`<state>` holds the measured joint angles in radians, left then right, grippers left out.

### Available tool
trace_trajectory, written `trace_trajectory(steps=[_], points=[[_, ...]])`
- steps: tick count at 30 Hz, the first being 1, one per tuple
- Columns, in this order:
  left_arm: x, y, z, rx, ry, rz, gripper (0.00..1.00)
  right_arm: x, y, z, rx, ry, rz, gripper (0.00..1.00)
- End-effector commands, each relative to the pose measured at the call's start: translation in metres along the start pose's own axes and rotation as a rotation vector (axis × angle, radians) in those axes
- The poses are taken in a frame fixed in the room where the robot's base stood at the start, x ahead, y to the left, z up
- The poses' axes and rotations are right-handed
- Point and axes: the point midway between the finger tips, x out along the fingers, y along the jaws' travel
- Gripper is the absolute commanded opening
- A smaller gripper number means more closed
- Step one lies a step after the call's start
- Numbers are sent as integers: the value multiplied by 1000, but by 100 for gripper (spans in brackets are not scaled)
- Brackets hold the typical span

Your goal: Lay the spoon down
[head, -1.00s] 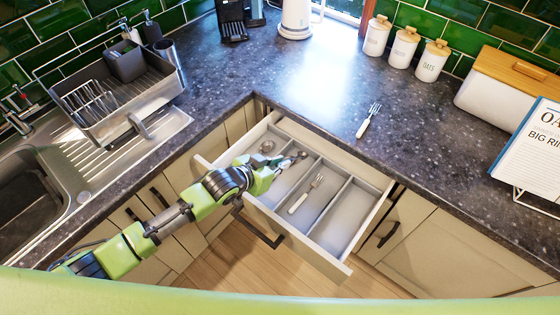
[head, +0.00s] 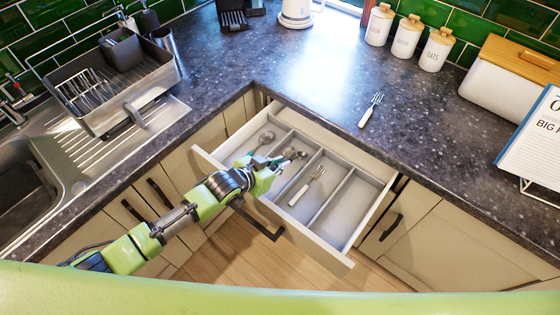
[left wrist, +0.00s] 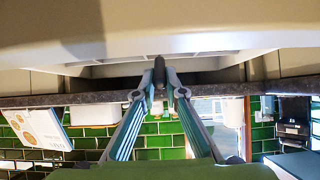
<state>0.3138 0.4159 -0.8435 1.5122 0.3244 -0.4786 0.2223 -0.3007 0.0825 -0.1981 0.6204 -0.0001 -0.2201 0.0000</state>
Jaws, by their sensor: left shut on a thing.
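My left gripper (head: 268,166) is over the left part of the open drawer (head: 335,256), shut on a spoon (head: 290,153). The spoon's bowl points away from the gripper, toward the back right. In the left wrist view, the fingers (left wrist: 159,88) close on its dark handle (left wrist: 159,72), seen nearly end-on. I cannot tell whether the held spoon touches the drawer floor. Another spoon (head: 266,138) lies in the leftmost compartment, partly hidden by the gripper. A white-handled fork (head: 306,187) lies in a middle compartment. My right gripper is out of view.
The drawer's right compartment (head: 346,208) is empty. Another white-handled fork (head: 371,110) lies on the dark worktop (head: 420,125). A dish rack (head: 110,85) stands by the sink at left. Canisters (head: 407,36) and a bread bin (head: 510,75) stand at the back right.

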Motion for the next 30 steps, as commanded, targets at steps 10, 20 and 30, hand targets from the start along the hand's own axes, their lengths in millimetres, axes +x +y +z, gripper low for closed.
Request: trace_trajectory(steps=[10,20,30], points=[[7,0,10,0,2,0,0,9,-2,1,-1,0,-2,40],[7,0,10,0,1,0,31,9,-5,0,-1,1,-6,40],[2,0,11,0,0,0,31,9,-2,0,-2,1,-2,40]])
